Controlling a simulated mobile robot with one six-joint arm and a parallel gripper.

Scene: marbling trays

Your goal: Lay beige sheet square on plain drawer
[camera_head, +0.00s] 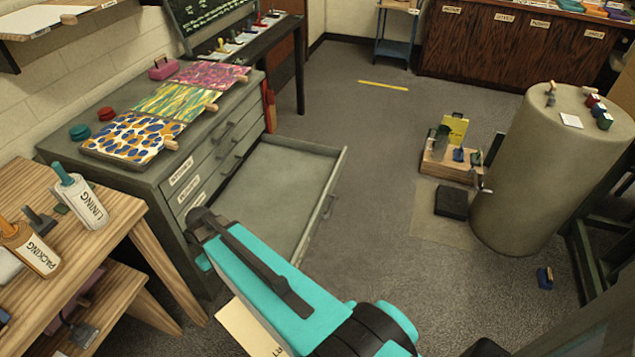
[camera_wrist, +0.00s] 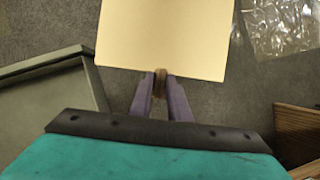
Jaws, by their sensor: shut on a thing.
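A beige sheet (camera_wrist: 165,38) fills the top middle of the wrist view. My gripper (camera_wrist: 160,85) is shut on a small brown tab at its near edge. In the head view only a corner of the beige sheet (camera_head: 240,325) shows, low beside the desk, with my teal arm covering the rest and the gripper. An open, empty grey-green drawer (camera_head: 283,180) juts from the cabinet in the head view; its near end is behind my arm. In the wrist view the drawer (camera_wrist: 45,75) lies left of the sheet, apart from it. Whether its label reads plain cannot be told.
The grey cabinet (camera_head: 130,180) carries several patterned sheets with wooden tabs. A wooden desk (camera_head: 110,215) with bottles stands at left. Clear floor lies right of the drawer, then a box of tools (camera_head: 440,168) and a large round pedestal (camera_head: 530,190). Shiny clear film (camera_wrist: 280,25) shows beside the sheet.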

